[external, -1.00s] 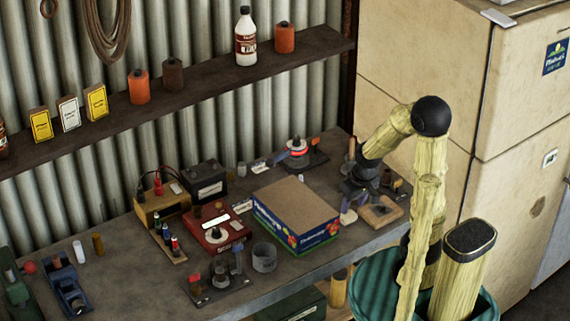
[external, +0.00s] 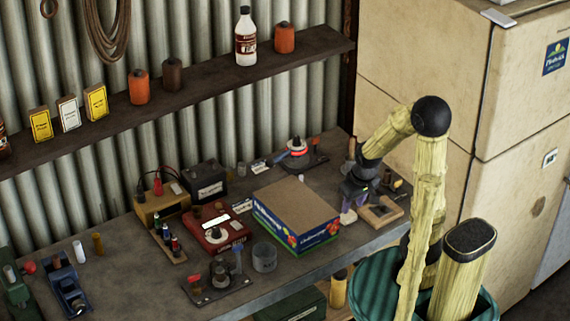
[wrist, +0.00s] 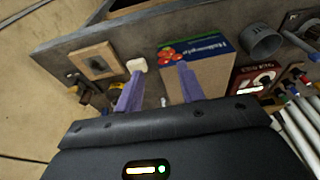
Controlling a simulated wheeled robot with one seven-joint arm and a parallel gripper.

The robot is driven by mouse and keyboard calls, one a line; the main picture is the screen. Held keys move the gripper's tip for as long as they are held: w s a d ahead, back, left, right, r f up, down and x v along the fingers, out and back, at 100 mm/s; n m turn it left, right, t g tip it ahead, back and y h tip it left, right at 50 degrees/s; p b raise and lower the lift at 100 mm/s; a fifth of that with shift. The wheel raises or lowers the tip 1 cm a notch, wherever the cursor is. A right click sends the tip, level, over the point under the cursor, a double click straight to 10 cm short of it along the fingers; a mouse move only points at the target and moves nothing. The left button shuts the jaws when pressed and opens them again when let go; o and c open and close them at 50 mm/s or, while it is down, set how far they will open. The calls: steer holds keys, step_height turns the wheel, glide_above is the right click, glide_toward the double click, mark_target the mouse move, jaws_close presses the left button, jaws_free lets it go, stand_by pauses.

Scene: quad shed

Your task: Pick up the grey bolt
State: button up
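My gripper (wrist: 160,74) is open, its two purple fingers apart with nothing held between them. In the external view my gripper (external: 355,198) is low over the bench, between the blue-edged cardboard box and a wooden frame. A small pale grey piece (wrist: 163,102) lies on the bench between the fingers in the wrist view. It may be the grey bolt, but it is too small to be sure. I cannot pick out the bolt in the external view, where my wrist and fingers cover that spot.
The cardboard box (external: 297,206) stands close beside the right finger in the wrist view. A whitish block (wrist: 137,65) is at the left fingertip. The wooden frame (external: 380,213) lies near the bench edge. A grey cup (external: 264,257) and red meter (external: 215,232) stand further left.

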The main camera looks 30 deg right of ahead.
steer(key=w+d+f+n+t+y+b, duration=0.1)
steer(key=w+d+f+n+t+y, duration=0.1)
steer(key=w+d, duration=0.4)
steer(key=w+d+f+n+t+y+b, duration=0.2)
steer(key=w+d+f+t, duration=0.4)
steer(key=w, duration=0.6)
steer(key=shift+w+d+f+n+t+y+b, duration=0.3)
steer(key=shift+d+f+n+t+y, duration=0.25)
steer(key=shift+t+y, duration=0.35)
steer(key=shift+a+r, duration=0.1)
steer(key=shift+a, duration=0.1)
steer(key=p+x, duration=0.2)
steer(key=x, duration=1)
steer(key=shift+w+a, duration=0.1)
